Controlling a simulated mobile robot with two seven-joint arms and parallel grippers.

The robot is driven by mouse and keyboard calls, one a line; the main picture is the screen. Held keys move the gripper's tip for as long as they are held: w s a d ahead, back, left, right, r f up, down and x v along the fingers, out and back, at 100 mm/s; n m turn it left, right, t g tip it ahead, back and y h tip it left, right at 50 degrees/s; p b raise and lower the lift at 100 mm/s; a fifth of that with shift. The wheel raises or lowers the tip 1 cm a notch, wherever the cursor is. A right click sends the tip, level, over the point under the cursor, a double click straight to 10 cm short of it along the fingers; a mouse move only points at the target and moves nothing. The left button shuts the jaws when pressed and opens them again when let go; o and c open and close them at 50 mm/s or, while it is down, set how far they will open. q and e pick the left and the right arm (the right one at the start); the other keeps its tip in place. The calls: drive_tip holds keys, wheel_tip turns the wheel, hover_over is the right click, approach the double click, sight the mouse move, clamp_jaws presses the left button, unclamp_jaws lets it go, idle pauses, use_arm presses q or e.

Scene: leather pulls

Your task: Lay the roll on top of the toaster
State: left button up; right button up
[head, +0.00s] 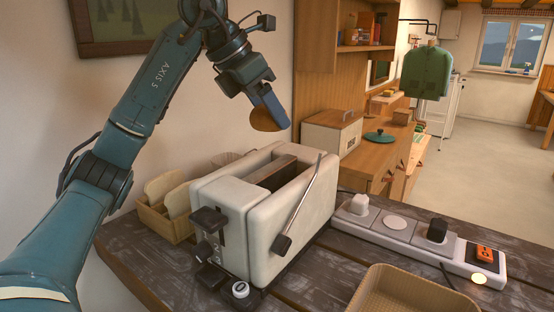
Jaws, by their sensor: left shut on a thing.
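My left gripper (271,107) is shut on a brown, rounded roll (262,120), partly hidden behind its blue finger. The gripper reaches over from the left and holds the roll in the air, apart from the toaster. In the picture the roll appears above the far end of the cream toaster (235,202). The toaster stands on the dark wooden table with its long slot facing up. Its dark knobs and lever face the near left. My right gripper is not in view.
A wooden basket (154,224) with bread slices (165,187) stands left of the toaster. A thin grey rod (305,193) slants across the toaster's right side. A power strip (395,228) with plugs lies right of it. A wicker tray (408,279) sits at the front right.

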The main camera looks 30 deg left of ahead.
sight(267, 127)
use_arm(q)
wheel_tip(267, 127, down, 3)
drive_tip(key=shift+s+a+f, duration=0.1)
drive_tip(key=shift+s, duration=0.05)
drive_tip(key=shift+f, duration=2.3)
drive_tip(key=shift+f+b, duration=0.1)
drive_tip(key=shift+b, duration=0.25)
drive_tip(key=o, duration=0.8)
drive_tip(key=shift+c, duration=0.2)
drive_tip(key=shift+r, duration=0.4)
drive_tip(key=v, duration=1.1)
drive_tip(key=shift+s+r+p, duration=0.15)
drive_tip(key=shift+p, duration=0.25)
